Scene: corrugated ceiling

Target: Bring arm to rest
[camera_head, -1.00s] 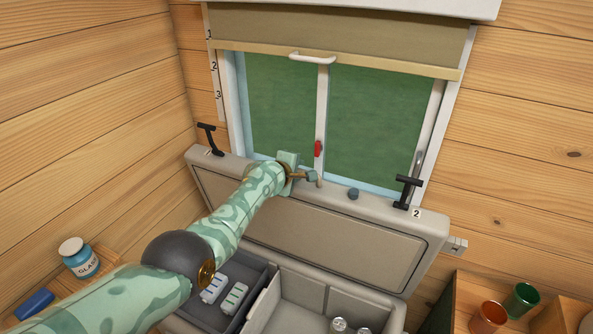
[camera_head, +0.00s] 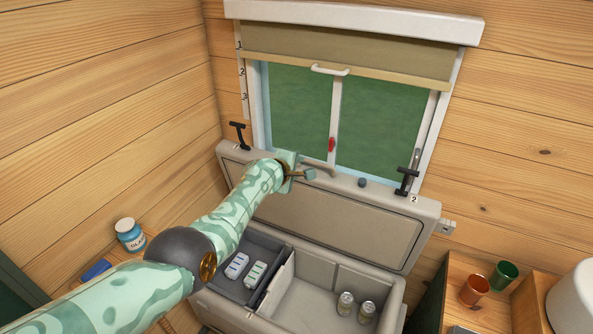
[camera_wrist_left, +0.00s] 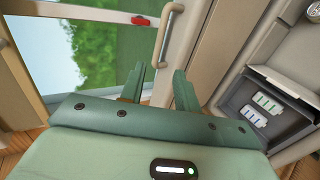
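My left arm reaches in from the lower left of the head view. Its left gripper (camera_head: 303,174) is in front of the raised lid's top edge, below the window. In the left wrist view the two green fingers (camera_wrist_left: 158,88) stand apart with nothing between them. A beige handle (camera_wrist_left: 170,32) shows just beyond the fingertips there; it also shows beside the gripper in the head view (camera_head: 320,167). I cannot tell whether the gripper touches it. My right gripper is in neither view.
A cooler box (camera_head: 318,297) stands open, its lid (camera_head: 330,222) upright below the window (camera_head: 375,125). Two cans (camera_head: 356,308) and a dark tray (camera_head: 232,289) are inside.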

